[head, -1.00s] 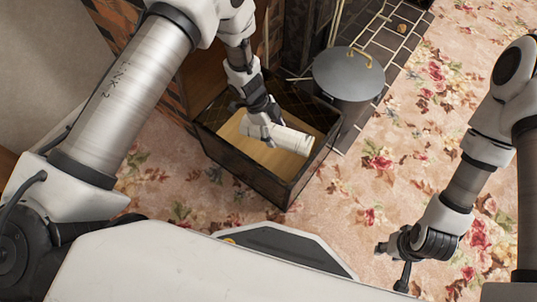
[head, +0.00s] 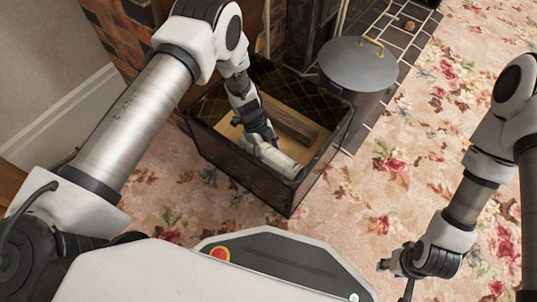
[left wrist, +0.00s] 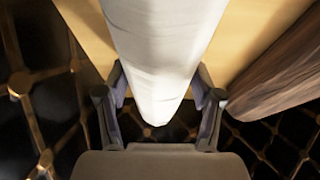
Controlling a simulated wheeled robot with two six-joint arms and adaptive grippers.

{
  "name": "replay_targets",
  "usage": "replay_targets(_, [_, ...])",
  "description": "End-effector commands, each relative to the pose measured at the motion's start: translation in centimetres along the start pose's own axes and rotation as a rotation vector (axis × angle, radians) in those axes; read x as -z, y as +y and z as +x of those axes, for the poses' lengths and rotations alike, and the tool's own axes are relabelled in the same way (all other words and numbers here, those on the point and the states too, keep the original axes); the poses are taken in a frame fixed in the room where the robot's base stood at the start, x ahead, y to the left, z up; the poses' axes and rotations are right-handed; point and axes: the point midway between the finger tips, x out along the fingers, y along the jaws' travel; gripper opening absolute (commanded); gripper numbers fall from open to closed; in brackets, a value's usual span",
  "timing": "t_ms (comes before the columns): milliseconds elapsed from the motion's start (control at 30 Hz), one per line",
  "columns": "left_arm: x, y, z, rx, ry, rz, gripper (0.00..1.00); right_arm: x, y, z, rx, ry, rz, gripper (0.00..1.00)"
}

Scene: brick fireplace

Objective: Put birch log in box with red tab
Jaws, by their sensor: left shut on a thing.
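A white birch log (head: 280,161) is held inside a dark box (head: 242,172) with a tan bottom. My left gripper (head: 262,140) is shut on it. In the left wrist view the birch log (left wrist: 163,50) lies between the two fingers of the left gripper (left wrist: 160,108). A brown log (head: 290,123) lies in the same box beside it, and the brown log also shows in the left wrist view (left wrist: 275,68). I cannot see a red tab on the box. My right gripper (head: 394,277) has its fingers spread and empty at the lower right, away from the box.
A grey lidded bucket (head: 358,68) stands close to the box's far right corner. A brick wall (head: 125,32) rises behind the box on the left. Dark floor tiles (head: 388,30) lie at the back. The floral carpet (head: 400,170) right of the box is clear.

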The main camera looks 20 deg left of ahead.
Motion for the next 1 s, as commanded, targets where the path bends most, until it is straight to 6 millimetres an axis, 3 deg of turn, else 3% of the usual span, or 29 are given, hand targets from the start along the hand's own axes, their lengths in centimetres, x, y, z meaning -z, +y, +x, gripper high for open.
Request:
replay_targets(233, [-0.1, 0.0, 0.2, 0.0, 0.001, 0.0, 0.05, 0.0, 0.0, 0.1, 0.0, 0.001, 0.0, 0.4])
replay_targets(267, [-0.1, 0.0, 0.2, -0.001, 0.0, 0.0, 0.7, 0.0, 0.0, 0.1, 0.0, 0.001, 0.0, 0.4])
replay_targets(300, [0.0, 0.0, 0.1, -0.001, 0.0, 0.0, 0.84, 0.0, 0.0, 0.0, 0.0, 0.0, 0.0, 0.4])
replay_targets(333, [0.0, 0.0, 0.1, -0.001, 0.0, 0.0, 0.91, 0.0, 0.0, 0.0, 0.0, 0.0, 0.0, 0.4])
replay_targets(667, [0.1, 0.0, -0.1, 0.0, 0.0, 0.0, 0.91, 0.0, 0.0, -0.1, 0.0, 0.0, 0.0, 0.4])
replay_targets(767, [0.2, 0.0, -1.3, 0.001, 0.0, 0.0, 0.91, 0.0, 0.0, -0.9, 0.0, -0.001, -0.001, 0.4])
replay_targets(1000, [0.3, 0.0, -6.3, 0.0, 0.001, -0.002, 0.91, -0.1, -0.1, -3.8, 0.001, -0.004, -0.006, 0.4])
